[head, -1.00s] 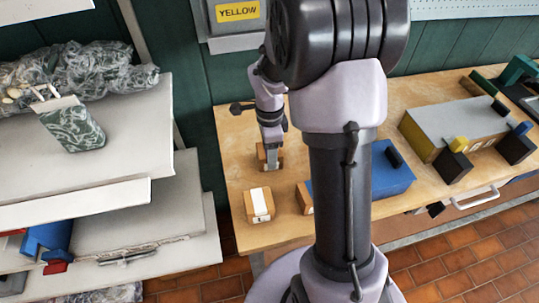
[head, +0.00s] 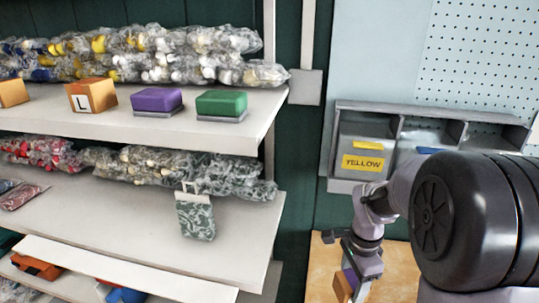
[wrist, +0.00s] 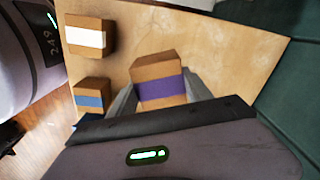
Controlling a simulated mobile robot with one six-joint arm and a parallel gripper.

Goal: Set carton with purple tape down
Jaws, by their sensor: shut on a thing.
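The carton with purple tape (wrist: 160,88) is a brown block with a purple band. In the wrist view it sits between the two grey fingers of my gripper (wrist: 158,94), which is shut on it. In the head view my gripper (head: 358,283) points down over the wooden bench (head: 320,262), and part of the carton (head: 343,287) shows at the lower edge. Whether the carton touches the bench is hard to tell. In the wrist view a carton with white tape (wrist: 89,38) and a carton with blue tape (wrist: 91,97) stand on the bench to its left.
A shelf rack (head: 130,127) on the left holds bagged goods, blocks and a green patterned pouch (head: 196,214). A grey bin unit (head: 361,163) with a YELLOW label hangs behind my arm. Bare bench lies right of the carton in the wrist view.

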